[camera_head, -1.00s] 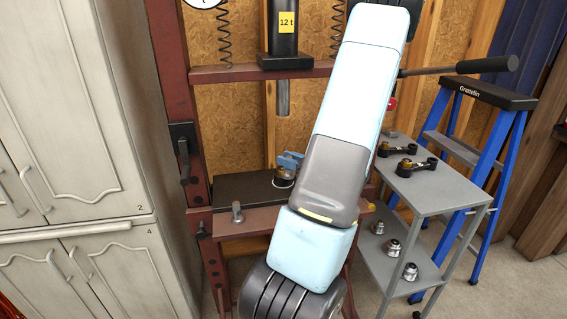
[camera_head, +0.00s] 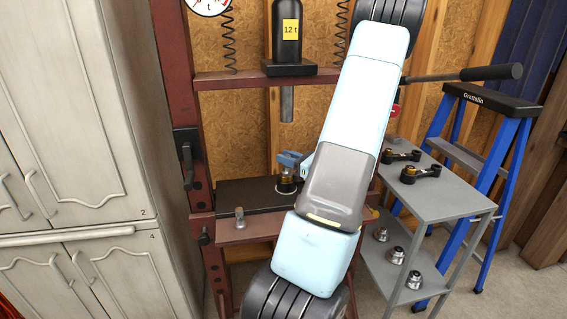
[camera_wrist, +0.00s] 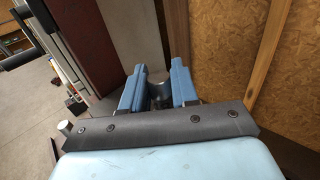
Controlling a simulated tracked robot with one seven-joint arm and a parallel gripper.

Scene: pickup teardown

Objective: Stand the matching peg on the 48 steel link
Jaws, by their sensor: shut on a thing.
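My gripper (camera_head: 291,159) has blue fingers and is over the press bed plate (camera_head: 250,196). In the wrist view the gripper (camera_wrist: 158,88) is shut on a grey metal cylinder (camera_wrist: 156,89), seen end-on and mostly hidden. Just below the fingers in the head view is a dark round piece with a brass-coloured ring (camera_head: 286,179), on the plate. I cannot tell whether the held cylinder touches it. Two dark links with brass-coloured rings, a far link (camera_head: 401,155) and a near link (camera_head: 420,171), lie on the cart top. No number 48 is readable.
Three silver pegs (camera_head: 396,255) stand on the lower shelf of the grey cart (camera_head: 455,197). A small silver cylinder (camera_head: 239,217) stands at the press's front. The press ram (camera_head: 287,103) hangs above the plate. A blue ladder (camera_head: 490,180) and cabinets (camera_head: 70,130) flank the scene.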

